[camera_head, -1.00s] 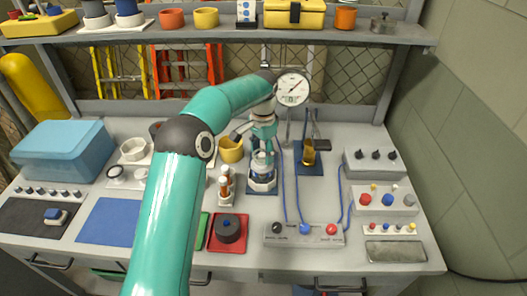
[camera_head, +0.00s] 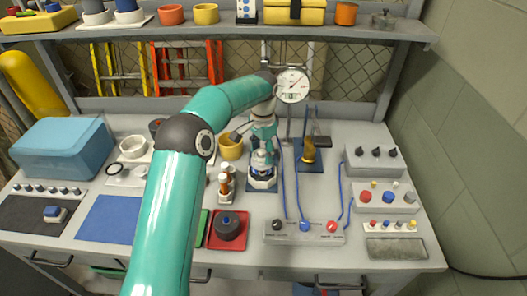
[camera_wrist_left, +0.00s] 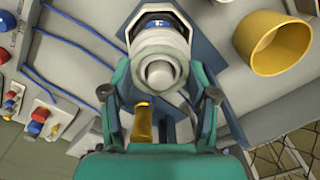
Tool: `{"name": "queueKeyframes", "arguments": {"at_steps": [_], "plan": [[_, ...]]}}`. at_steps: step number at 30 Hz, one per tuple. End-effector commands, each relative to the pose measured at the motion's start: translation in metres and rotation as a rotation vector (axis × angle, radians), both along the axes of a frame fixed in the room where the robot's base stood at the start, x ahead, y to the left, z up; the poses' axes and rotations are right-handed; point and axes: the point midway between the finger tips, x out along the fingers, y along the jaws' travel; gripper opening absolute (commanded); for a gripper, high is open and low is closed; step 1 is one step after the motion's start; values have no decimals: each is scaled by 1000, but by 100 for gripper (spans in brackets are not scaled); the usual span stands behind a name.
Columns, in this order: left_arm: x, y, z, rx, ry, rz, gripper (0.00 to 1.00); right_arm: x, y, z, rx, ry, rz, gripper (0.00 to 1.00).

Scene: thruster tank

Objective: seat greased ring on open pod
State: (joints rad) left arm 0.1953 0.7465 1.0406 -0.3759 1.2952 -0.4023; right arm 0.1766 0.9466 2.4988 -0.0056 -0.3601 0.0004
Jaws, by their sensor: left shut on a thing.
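The pod (camera_head: 262,182) stands upright on a blue-edged base on the bench, below my left gripper (camera_head: 263,150). In the left wrist view, the two fingers (camera_wrist_left: 162,92) close on either side of a white round piece (camera_wrist_left: 160,50) with a pale central knob. This piece lines up over the pod, and I cannot tell whether it touches it. The greased ring is not clearly distinguishable; the fingers and white piece hide the pod's rim. My right gripper is not in view.
An amber piece (camera_head: 308,152) stands on a blue pad right of the pod. A yellow cup (camera_head: 231,147) and orange-and-white bottles (camera_head: 225,187) stand close on the left. A dial gauge (camera_head: 292,85) rises behind. Blue cables lead to a control box (camera_head: 305,232) in front.

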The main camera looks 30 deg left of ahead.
Motion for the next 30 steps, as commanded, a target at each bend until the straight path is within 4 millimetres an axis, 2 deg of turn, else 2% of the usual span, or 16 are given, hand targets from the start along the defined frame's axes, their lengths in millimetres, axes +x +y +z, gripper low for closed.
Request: {"name": "queueKeyframes", "arguments": {"at_steps": [1, 2, 6, 16, 20, 26, 30], "plan": [[0, 0, 0, 0, 0, 0, 45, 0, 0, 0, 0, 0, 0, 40], [0, 0, 0, 0, 0, 0, 64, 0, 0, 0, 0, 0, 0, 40], [0, 0, 0, 0, 0, 0, 87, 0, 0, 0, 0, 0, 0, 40], [0, 0, 1, 0, 0, 0, 88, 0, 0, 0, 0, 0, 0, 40], [1, 0, 7, 1, -1, 0, 88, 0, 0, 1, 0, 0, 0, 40], [2, -1, 35, 0, -5, -1, 88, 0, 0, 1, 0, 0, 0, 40], [2, -2, 66, 0, -5, 0, 88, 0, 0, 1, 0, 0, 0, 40]]}}
